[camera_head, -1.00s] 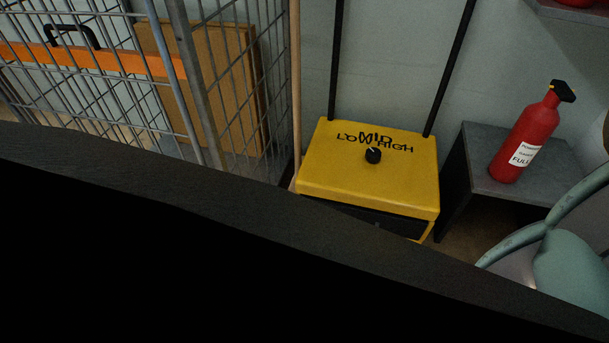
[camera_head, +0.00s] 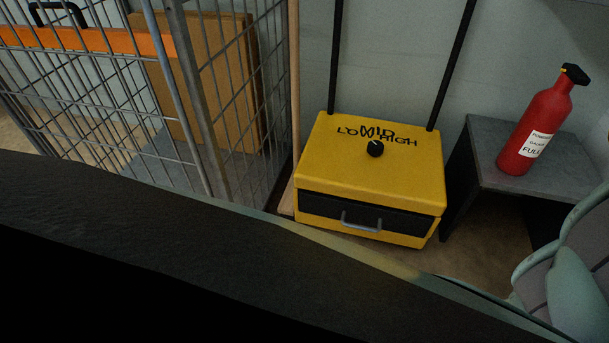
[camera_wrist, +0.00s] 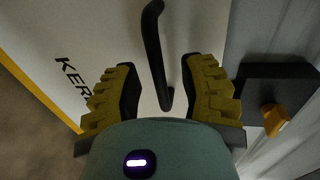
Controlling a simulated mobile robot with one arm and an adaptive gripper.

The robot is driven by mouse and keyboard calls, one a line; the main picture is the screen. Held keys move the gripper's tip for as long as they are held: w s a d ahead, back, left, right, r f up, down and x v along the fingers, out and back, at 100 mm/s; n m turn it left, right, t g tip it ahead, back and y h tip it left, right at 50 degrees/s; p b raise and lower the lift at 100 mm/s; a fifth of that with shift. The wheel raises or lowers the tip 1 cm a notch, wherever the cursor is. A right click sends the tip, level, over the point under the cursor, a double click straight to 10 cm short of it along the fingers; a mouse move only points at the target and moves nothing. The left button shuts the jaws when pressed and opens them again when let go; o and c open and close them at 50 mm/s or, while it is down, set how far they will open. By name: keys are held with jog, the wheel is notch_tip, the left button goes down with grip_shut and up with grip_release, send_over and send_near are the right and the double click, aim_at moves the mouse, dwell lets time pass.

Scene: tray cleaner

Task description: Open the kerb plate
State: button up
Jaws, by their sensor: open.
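The kerb plate (camera_wrist: 85,35) is a pale panel with black lettering, of which "KER" shows, and a yellow edge at the left in the wrist view. A black bar handle (camera_wrist: 152,35) stands out from it. My gripper (camera_wrist: 161,72) has yellow ridged fingers, which are apart, one on each side of the handle. The handle's lower end lies between them without visible contact on either side. The rest of the lettering is hidden behind the left finger. I cannot make out the plate or the gripper in the head view.
A yellow box (camera_head: 400,185) with a dial and grey drawer handle stands by the wall. A wire cage (camera_head: 215,100) is left of it. A red extinguisher (camera_head: 535,125) stands on a grey stand (camera_head: 485,150) at right. In the wrist view, a dark block (camera_wrist: 285,85) is right of my gripper.

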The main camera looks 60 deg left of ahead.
jog(key=shift+w+d+f, duration=0.1)
jog(key=shift+w, duration=0.15)
jog(key=shift+o, duration=0.4)
grip_shut()
